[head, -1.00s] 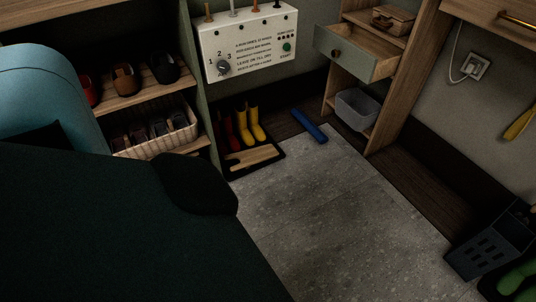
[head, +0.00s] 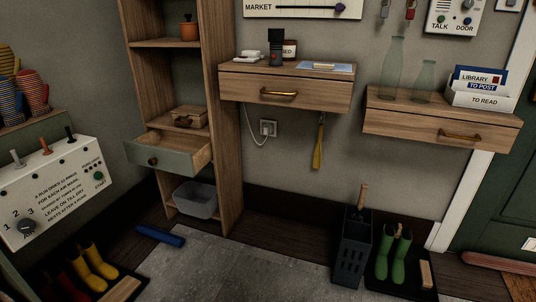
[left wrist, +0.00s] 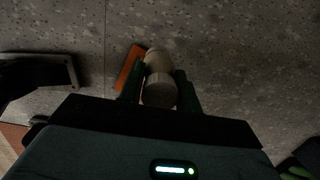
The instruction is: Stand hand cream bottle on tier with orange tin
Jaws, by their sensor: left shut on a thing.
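In the left wrist view my left gripper (left wrist: 159,84) is shut on a pale, rounded bottle (left wrist: 159,88), which looks like the hand cream bottle; no label is readable. Its fingers lie on both sides of it, above a grey speckled floor. An orange piece (left wrist: 130,68) shows beside the bottle; I cannot tell what it is. In the head view a small orange container (head: 189,30), which looks like the orange tin, stands on an upper tier (head: 165,43) of the tall wooden shelf. Neither gripper shows in the head view.
A pale green drawer (head: 175,156) stands open from the shelf, with a small brown case (head: 188,117) above it and a grey bin (head: 195,200) below. A blue bar (head: 160,236) lies on the floor. A wall drawer unit (head: 285,91) is right of the shelf.

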